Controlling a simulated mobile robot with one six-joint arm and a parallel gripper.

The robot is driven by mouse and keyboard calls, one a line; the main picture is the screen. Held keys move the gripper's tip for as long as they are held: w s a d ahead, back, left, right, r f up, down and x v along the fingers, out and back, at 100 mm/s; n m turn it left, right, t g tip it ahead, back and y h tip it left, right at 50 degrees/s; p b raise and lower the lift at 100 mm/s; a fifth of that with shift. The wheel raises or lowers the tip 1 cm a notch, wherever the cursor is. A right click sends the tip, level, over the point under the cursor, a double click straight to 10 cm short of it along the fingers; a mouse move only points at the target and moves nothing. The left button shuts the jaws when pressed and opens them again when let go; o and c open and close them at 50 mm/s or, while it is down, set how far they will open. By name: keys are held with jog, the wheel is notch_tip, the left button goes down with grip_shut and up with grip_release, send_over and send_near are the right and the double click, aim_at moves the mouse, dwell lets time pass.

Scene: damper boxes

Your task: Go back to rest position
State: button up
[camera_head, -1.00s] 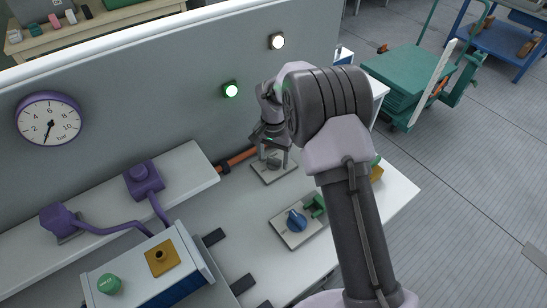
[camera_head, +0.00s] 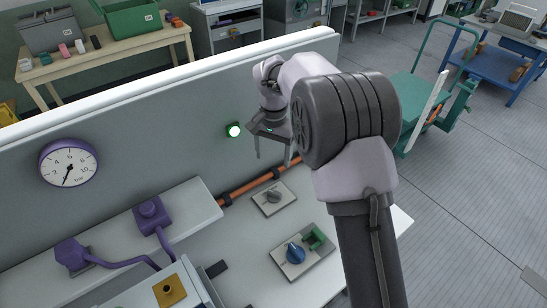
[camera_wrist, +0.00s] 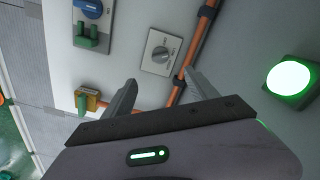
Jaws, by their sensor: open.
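My gripper (camera_head: 273,150) is open and empty in the head view, raised in front of the grey panel above the workbench. Its two fingers point down and stand apart. In the wrist view my gripper (camera_wrist: 158,92) shows both fingers spread with nothing between them. Below it on the bench is a grey knob on a square plate (camera_head: 272,197), also seen in the wrist view (camera_wrist: 161,52). My gripper is clear of this knob. My arm covers part of the bench's right side in the head view.
A lit green lamp (camera_head: 234,130) is on the panel left of my gripper. An orange pipe (camera_head: 252,184) runs along the panel's foot. A blue knob (camera_head: 295,252) with a green bracket (camera_head: 314,239) sits nearer. A gauge (camera_head: 68,163) is at left. A green cart (camera_head: 415,95) stands at right.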

jog(key=s+d+r+t+y+b, duration=0.15)
jog(key=s+d+r, duration=0.35)
jog(key=s+r, duration=0.75)
jog(key=s+d+t+b, duration=0.1)
jog(key=s+d+t, duration=0.2)
jog(key=s, duration=1.6)
jog(key=shift+s+n+t+b, duration=0.15)
jog(key=shift+n+t+b, duration=0.25)
jog(key=shift+t, duration=0.25)
